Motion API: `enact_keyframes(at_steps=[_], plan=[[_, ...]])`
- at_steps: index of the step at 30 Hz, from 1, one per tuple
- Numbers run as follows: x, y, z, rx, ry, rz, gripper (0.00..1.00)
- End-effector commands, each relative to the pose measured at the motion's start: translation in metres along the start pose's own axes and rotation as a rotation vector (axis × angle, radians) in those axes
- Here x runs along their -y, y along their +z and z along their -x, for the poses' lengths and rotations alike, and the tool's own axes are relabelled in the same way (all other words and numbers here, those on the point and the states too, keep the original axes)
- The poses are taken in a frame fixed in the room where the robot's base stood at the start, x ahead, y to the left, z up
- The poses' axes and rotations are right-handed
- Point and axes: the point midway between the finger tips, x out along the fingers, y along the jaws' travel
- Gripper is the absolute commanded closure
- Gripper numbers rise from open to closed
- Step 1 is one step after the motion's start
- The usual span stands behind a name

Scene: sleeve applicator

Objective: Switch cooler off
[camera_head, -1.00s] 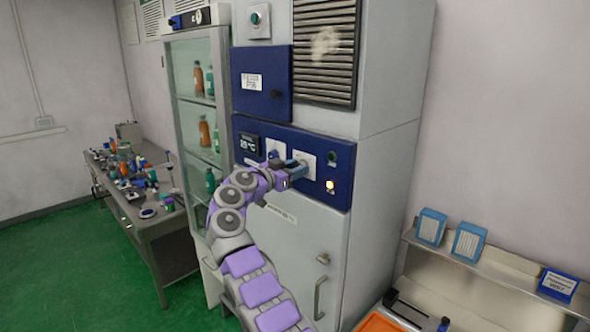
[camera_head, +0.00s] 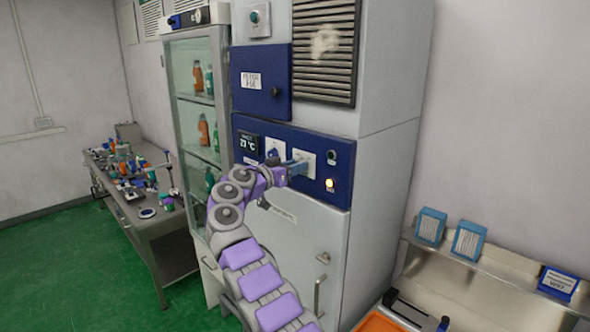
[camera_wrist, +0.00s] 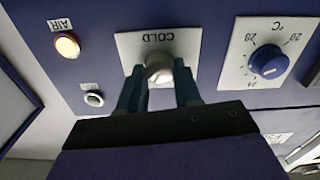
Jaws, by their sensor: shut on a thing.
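The cooler is a tall grey cabinet (camera_head: 387,175) with a blue control panel (camera_head: 343,160). A white plate marked COLD (camera_wrist: 187,42) carries a light metal knob (camera_wrist: 160,70), seen upside down in the wrist view. My gripper (camera_wrist: 160,84) is shut on this knob, one dark finger on each side. In the head view, my gripper (camera_head: 299,167) reaches the right white plate, and its fingers hide the knob. A blue temperature dial (camera_wrist: 268,62) sits beside it on its own plate. The display (camera_head: 248,144) seems to read 27 °C.
A lit AIR lamp (camera_wrist: 67,45) and a small round button (camera_wrist: 93,99) are close to the knob. A glass-door cabinet (camera_head: 178,110) stands left of the cooler. A shelf (camera_head: 480,263) is at right. Green floor (camera_head: 70,270) is open at left.

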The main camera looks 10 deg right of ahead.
Motion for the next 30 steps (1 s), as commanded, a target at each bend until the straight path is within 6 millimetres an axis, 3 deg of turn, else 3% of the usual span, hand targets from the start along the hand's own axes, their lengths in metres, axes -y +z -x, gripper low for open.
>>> enact_keyframes(at_steps=[30], plan=[[0.0046, -0.0023, 0.0029, -0.005, -0.005, 0.963, 0.97]])
